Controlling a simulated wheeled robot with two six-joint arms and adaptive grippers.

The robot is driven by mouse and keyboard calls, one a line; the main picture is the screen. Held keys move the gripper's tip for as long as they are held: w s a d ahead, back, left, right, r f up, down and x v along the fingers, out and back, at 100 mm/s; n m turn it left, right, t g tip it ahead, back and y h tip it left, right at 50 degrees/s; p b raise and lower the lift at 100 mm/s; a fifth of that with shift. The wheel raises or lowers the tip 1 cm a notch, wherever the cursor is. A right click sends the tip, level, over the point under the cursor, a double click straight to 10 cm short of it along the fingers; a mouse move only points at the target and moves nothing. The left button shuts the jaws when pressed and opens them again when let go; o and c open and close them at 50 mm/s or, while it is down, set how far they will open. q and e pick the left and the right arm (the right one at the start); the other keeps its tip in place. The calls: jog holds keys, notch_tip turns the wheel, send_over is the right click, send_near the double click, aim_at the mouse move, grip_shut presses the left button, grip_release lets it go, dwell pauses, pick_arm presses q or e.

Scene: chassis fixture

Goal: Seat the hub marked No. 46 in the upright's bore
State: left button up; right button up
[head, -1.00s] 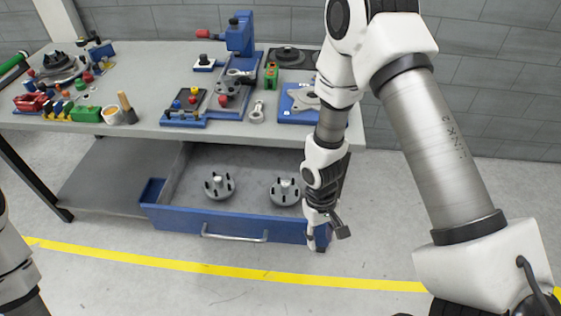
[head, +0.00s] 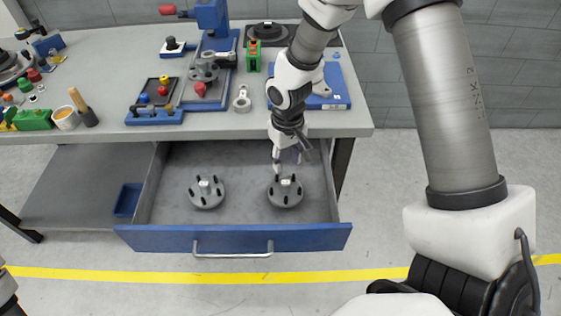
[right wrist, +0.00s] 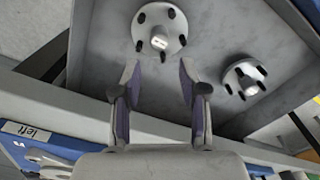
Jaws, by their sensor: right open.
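Two grey round hubs with dark pegs and a pale tagged centre boss lie in the open drawer, the left hub (head: 207,193) and the right hub (head: 285,192). I cannot read a number on either. My right gripper (head: 288,163) points down at the right hub, open and empty. In the right wrist view the open fingers (right wrist: 158,74) point toward one hub (right wrist: 160,31), apart from it; the other hub (right wrist: 244,77) is to the right. I cannot tell which bench part is the upright with the bore. My left gripper is out of view.
The drawer's blue front (head: 235,239) has a metal handle. The bench top (head: 330,118) above carries a blue stand (head: 212,17), a blue-based fixture (head: 203,76), a grey ring part (head: 241,101) and a blue plate (head: 340,92). A blue bin (head: 128,199) is left of the drawer.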

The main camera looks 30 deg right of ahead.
aim_at(285, 181)
jog(key=shift+w+f, duration=0.1)
jog(key=shift+f, duration=0.35)
jog(key=f+b, duration=0.6)
jog(key=f, duration=0.1)
jog(key=shift+w, duration=0.2)
jog(key=shift+w+d+f, duration=0.1)
jog(key=shift+f, duration=0.3)
jog(key=shift+r, duration=0.1)
grip_shut()
